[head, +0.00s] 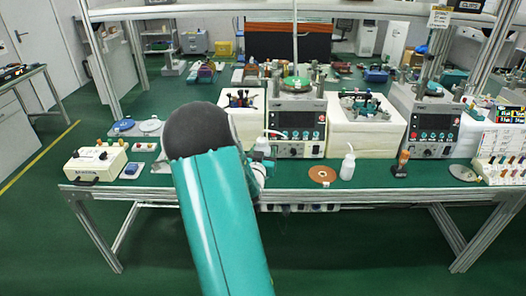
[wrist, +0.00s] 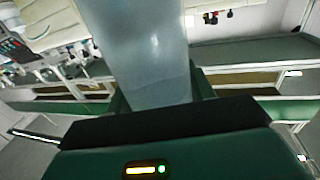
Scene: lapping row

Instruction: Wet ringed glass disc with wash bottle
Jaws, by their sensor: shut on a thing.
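My gripper (wrist: 158,90) is shut on a translucent wash bottle (wrist: 150,50), which fills the middle of the wrist view; a liquid line shows inside it. In the head view my arm hides most of the gripper; a white bottle top with a bent spout (head: 263,145) shows just right of the arm, above the bench. A second white bottle (head: 348,162) stands upright on the bench to the right. I cannot tell which disc is the ringed glass one: two pale discs (head: 150,126) lie at the bench's left, and a grey disc (head: 464,173) lies at the right.
A copper-coloured disc (head: 322,174) lies near the bench's front edge. Two lapping machines (head: 297,122) stand behind, the left one topped by a green plate (head: 293,83). A cream switch box (head: 95,160) and an orange-topped bottle (head: 402,163) also stand on the bench.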

